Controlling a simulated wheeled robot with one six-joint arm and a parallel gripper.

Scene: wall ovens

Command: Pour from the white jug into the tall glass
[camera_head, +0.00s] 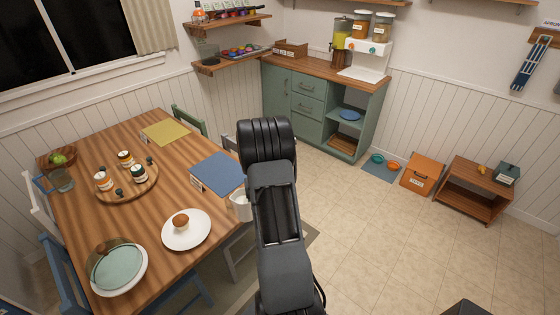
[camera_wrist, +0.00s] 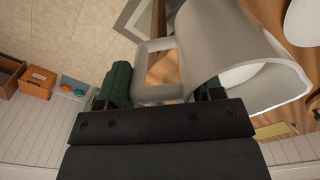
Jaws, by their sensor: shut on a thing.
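The white jug (camera_head: 240,205) is at the right edge of the wooden table, partly hidden behind my arm. It fills much of the wrist view (camera_wrist: 225,50), with its square handle towards my gripper (camera_wrist: 157,82). The green finger pads are on either side of the handle, shut on it. A pale inside shows through the jug's mouth. In the head view my arm hides the fingers, and I cannot tell whether the jug touches the table. A clear glass (camera_head: 62,180) stands at the table's far left, well away from the jug.
The table (camera_head: 100,217) holds a white plate with a muffin (camera_head: 180,223), a covered plate (camera_head: 118,267), a round tray (camera_head: 126,192) with several jars, a blue mat (camera_head: 218,172) and a yellow mat (camera_head: 166,132). Chairs surround it.

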